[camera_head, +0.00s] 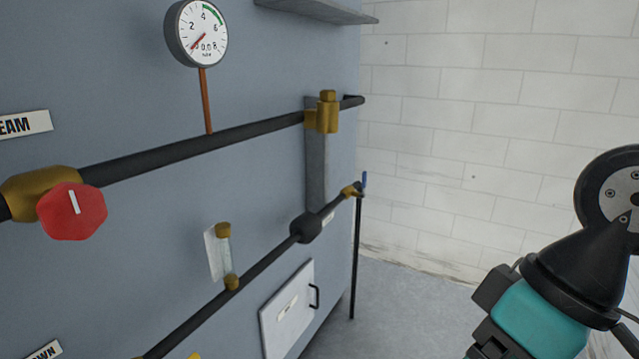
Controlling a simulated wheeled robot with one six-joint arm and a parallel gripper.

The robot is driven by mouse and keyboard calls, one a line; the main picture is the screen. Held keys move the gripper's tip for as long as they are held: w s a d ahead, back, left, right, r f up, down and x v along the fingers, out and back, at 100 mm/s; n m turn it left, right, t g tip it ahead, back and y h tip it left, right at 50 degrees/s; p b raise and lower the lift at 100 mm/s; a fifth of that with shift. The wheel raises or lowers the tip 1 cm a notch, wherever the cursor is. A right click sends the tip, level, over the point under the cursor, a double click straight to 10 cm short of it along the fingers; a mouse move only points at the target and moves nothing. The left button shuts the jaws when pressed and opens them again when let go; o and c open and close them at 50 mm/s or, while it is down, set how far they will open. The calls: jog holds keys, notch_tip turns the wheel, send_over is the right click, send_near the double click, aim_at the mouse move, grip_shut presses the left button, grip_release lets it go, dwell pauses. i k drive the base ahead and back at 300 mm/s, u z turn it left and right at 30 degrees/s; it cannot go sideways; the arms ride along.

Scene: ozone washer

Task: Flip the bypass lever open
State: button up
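A small blue lever (364,181) sits on a brass valve (350,191) at the right end of the lower black pipe, by the panel's edge. It looks roughly upright, but it is small and seen nearly edge-on. No readable label marks it as the bypass lever. A sliver of yellow (194,356) shows at the bottom edge, mostly cut off. My gripper (485,345) is at the lower right, well apart from the pipes and the blue lever. Its fingertips are cut off or unclear, so its opening does not show.
The blue-grey panel carries a red knob (72,211), a pressure gauge (197,33), a brass fitting (327,112), a sight glass (221,255) and a small white door (287,312). A thin black pipe (356,260) drops to the floor. Open floor (410,300) lies right of the panel.

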aim_at(363, 185)
jog(key=z, duration=0.15)
jog(key=i, duration=2.55)
jog(key=u, duration=0.35)
